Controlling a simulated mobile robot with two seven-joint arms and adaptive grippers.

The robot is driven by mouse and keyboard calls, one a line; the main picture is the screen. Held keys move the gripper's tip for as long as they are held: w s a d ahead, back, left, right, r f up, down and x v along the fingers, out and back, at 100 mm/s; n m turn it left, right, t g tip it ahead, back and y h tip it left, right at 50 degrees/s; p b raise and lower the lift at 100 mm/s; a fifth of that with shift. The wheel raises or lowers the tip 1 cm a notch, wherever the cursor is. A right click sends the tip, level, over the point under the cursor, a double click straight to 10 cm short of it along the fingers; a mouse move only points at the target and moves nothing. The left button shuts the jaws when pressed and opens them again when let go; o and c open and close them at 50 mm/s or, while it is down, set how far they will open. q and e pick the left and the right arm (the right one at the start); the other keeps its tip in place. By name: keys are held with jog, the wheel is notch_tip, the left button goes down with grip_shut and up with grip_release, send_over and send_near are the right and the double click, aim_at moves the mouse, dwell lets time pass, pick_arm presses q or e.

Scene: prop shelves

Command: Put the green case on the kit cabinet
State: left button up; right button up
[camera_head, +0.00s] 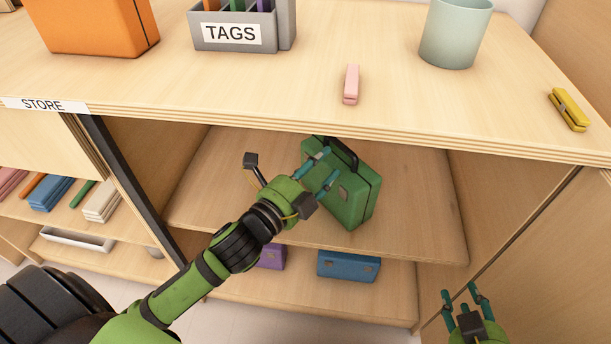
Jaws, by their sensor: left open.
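The green case (352,200) stands on the upper inner shelf below the wooden top, with a dark handle (345,152) on its upper side. My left gripper (330,162) is open in front of the case, its fingers near the handle. I cannot tell whether they touch it or reach around it. The gripper hides part of the case's left side. My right gripper (464,291) is at the bottom right, away from the case, its fingers apart and empty. No label reading kit shows in view; one label reads STORE (43,105).
The wooden top (270,95) overhangs the shelf and holds an orange case (90,25), a TAGS box (232,35), a cup (455,35), and pink (351,84) and yellow (569,109) staplers. Blue (348,266) and purple (271,257) cases sit below. The shelf right of the green case is clear.

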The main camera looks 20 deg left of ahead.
pick_arm(q)
jog(key=s+d+f+n+g+y, duration=0.2)
jog(key=s+f+n+g, duration=0.4)
jog(key=s+f+n, duration=0.5)
jog(key=n, duration=0.7)
jog(key=shift+s+d+f+g, duration=0.3)
jog(key=shift+s+d+g, duration=0.05)
jog(key=shift+g, duration=0.05)
pick_arm(e)
jog(key=shift+s+d+f+g+h, duration=0.35)
jog(key=shift+s+f+g, duration=0.3)
jog(key=shift+f, duration=0.25)
pick_arm(q)
jog(key=shift+c, duration=0.5)
